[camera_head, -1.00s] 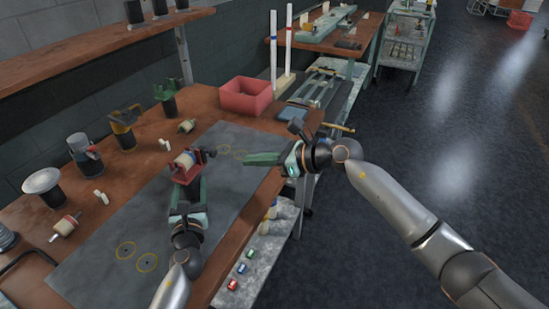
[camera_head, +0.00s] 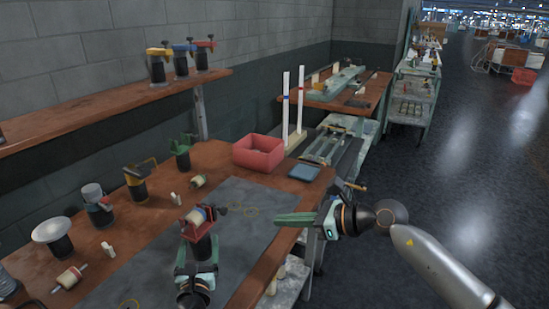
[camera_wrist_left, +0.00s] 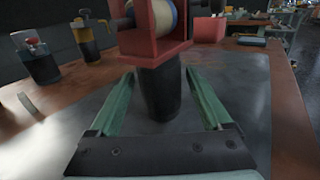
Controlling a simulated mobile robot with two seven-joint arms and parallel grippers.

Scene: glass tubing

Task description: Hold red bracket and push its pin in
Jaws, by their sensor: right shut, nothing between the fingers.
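The red bracket (camera_head: 201,228) stands upright on a black post on the grey mat, with a cream and blue spool (camera_head: 197,214) in it. A small dark piece, perhaps its pin, sticks out at the bracket's right side. The left wrist view shows the bracket (camera_wrist_left: 152,47) close up, its top cut off. My left gripper (camera_wrist_left: 160,80) is open, its green fingers on either side of the black post (camera_wrist_left: 160,95) below the bracket, with gaps showing. My right gripper (camera_head: 278,219) is shut and empty, to the right of the bracket, pointing left.
A red bin (camera_head: 258,154) and a blue pad (camera_head: 304,173) sit at the bench's far end. Other holders, including a yellow one (camera_head: 138,180) and a white dish (camera_head: 52,230), line the left side.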

